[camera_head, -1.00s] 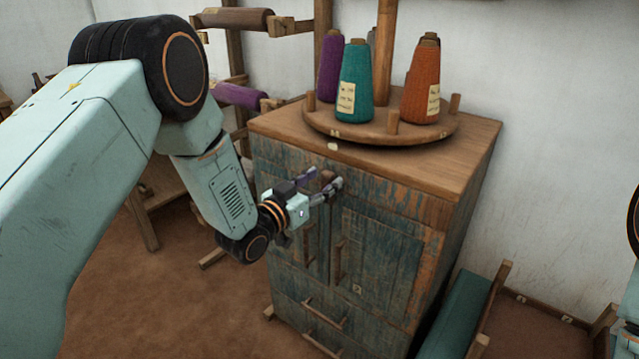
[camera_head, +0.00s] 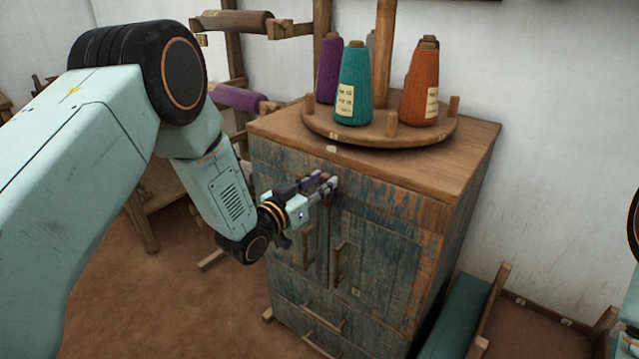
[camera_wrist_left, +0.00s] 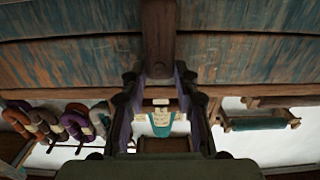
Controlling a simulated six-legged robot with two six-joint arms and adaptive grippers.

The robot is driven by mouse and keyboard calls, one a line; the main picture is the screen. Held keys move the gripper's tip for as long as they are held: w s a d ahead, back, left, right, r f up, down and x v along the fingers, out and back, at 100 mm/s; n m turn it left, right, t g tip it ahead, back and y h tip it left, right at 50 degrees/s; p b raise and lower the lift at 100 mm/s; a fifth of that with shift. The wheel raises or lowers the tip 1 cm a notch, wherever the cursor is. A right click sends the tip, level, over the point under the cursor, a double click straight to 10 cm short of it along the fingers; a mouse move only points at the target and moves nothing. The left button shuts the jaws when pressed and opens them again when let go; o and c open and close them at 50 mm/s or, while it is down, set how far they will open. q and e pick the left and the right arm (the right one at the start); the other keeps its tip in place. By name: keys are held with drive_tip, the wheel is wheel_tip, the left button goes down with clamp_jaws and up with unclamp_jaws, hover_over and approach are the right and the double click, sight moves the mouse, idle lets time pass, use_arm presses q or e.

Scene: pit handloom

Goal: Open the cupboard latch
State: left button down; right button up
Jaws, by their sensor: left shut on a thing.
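The cupboard (camera_head: 385,240) has worn blue-green wooden doors with vertical handles and a drawer below. Its latch, a small brown wooden piece near the top of the doors, is mostly hidden by my fingers in the head view. In the left wrist view the wooden latch (camera_wrist_left: 158,38) runs down from the top edge to between my fingertips. My left gripper (camera_head: 327,184) is shut on the latch, its fingers on either side of it. It also shows in the left wrist view (camera_wrist_left: 158,76). My right gripper is out of view.
A round wooden stand (camera_head: 350,137) with purple, teal and orange yarn cones sits on the cupboard top, above my gripper. A green padded bench (camera_head: 456,318) stands close at the cupboard's right. A wooden rack (camera_head: 235,60) stands behind at the left. Brown floor is open in front.

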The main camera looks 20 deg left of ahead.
use_arm(q)
drive_tip(key=shift+m, duration=0.4)
drive_tip(key=m+p, duration=0.1)
drive_tip(key=m, duration=0.1)
drive_tip(key=shift+s+d+m, duration=0.1)
drive_tip(key=shift+d+m, duration=0.05)
drive_tip(key=shift+m, duration=0.25)
drive_tip(key=m, duration=0.4)
drive_tip(key=m+p, duration=0.1)
drive_tip(key=m, duration=0.4)
drive_tip(key=f+m, duration=0.1)
drive_tip(key=m, duration=0.4)
drive_tip(key=shift+s+d+p, duration=0.1)
drive_tip(key=shift+d+p, duration=0.2)
drive_tip(key=shift+p, duration=0.05)
drive_tip(key=shift+m, duration=0.3)
drive_tip(key=c, duration=1)
unclamp_jaws()
